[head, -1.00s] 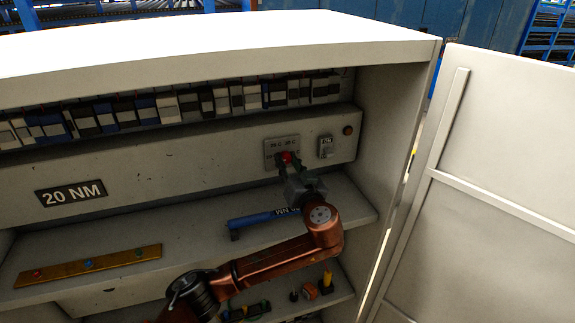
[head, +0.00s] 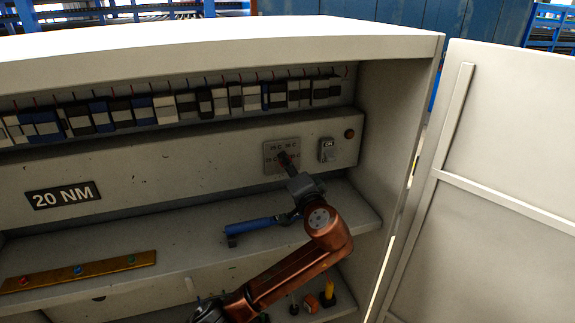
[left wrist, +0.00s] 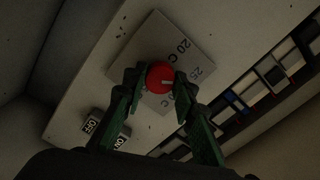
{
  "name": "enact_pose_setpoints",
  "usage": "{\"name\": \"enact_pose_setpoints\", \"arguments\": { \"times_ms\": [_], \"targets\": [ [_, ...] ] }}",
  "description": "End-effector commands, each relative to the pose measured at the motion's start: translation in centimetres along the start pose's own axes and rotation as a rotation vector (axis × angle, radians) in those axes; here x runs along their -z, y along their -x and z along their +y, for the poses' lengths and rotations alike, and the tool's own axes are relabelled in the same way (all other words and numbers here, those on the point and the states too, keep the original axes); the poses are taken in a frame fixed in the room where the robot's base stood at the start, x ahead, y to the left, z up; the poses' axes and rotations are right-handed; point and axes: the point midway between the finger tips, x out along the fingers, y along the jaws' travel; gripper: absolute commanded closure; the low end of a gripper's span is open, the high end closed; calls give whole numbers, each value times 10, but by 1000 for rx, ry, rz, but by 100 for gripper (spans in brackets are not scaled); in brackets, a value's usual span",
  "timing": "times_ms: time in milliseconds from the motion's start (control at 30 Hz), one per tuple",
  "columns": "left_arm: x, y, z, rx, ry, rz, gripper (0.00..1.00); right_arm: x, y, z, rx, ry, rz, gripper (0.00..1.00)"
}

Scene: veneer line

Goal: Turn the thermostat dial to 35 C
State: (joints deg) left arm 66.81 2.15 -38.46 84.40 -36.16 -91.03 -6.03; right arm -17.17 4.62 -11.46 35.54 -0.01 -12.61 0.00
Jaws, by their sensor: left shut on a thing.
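The thermostat dial is a red round knob (left wrist: 160,76) with a white mark, on a grey plate (head: 270,164) on the cabinet's back panel. In the left wrist view the plate carries printed temperatures; "20 C" and "25 C" are legible. The white mark points right, roughly toward the 25 C print. The fingers hide some of the other print. My left gripper (head: 287,160) is shut on the dial, its green fingers (left wrist: 155,82) on opposite sides of it. In the head view the fingers mostly hide the knob. My right gripper is not in view.
An ON/OFF switch (head: 327,150) sits right of the plate, with a dark round button (head: 350,134) above it. A blue-handled tool (head: 250,226) lies on the shelf below my wrist. A row of breakers (head: 200,102) runs above. The open cabinet door (head: 510,150) stands at right.

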Motion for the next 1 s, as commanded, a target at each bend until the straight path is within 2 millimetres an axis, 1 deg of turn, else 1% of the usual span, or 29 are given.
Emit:
{"name": "enact_pose_setpoints", "arguments": {
  "times_ms": [467, 1000],
  "targets": [
    [1, 1, 0, -3, -452, 1, 99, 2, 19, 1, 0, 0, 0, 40],
    [1, 1, 1, -4, -968, 2, 99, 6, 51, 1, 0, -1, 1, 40]
  ]
}}
